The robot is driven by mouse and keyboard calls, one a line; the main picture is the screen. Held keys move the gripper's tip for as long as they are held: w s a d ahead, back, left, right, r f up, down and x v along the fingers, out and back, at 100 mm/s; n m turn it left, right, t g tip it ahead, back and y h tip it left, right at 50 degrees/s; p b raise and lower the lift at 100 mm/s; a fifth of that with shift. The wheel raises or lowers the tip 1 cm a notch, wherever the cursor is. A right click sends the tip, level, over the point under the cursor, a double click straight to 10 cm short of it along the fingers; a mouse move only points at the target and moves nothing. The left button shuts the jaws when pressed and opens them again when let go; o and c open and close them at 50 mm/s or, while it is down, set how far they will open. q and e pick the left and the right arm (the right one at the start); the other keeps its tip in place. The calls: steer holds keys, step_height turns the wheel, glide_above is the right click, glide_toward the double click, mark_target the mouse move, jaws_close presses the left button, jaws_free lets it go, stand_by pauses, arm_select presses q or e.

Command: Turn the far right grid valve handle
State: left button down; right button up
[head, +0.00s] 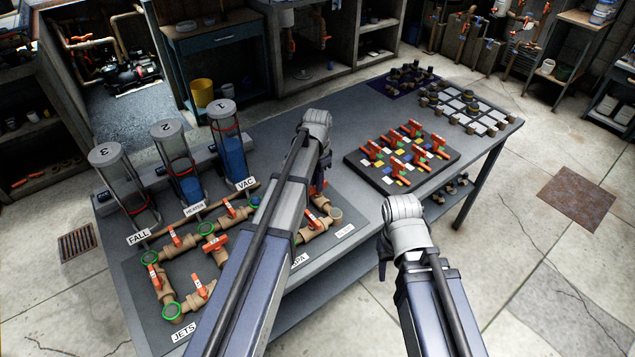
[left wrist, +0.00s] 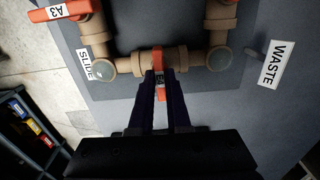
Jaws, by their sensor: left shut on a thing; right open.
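The pipe board (head: 135,290) lies on the grey table, with tan pipes and several orange-red valve handles. My left gripper (left wrist: 160,82) is shut on the orange handle (left wrist: 161,97) of a valve on a short pipe between two elbows. That valve lies between the SLIDE label (left wrist: 87,66) and the WASTE label (left wrist: 277,64) in the left wrist view. In the head view my left arm hides most of this gripper and handle. My right gripper (head: 383,256) is mostly hidden behind its wrist, in front of the table's edge; it holds nothing that I can see.
Three clear cylinders (head: 181,165) stand at the board's back left. A dark board with red valve-shaped pieces (head: 402,155) and a grid tray (head: 470,108) lie on the table's right part. The floor (head: 530,260) right of the table is clear.

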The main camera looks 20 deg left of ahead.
arm_select(q)
steer(key=c, duration=0.9)
jaws_free()
steer(key=shift+r, duration=0.1)
step_height(320, 180, up, 8)
steer(key=p, duration=0.8)
steer(key=shift+f, duration=0.2)
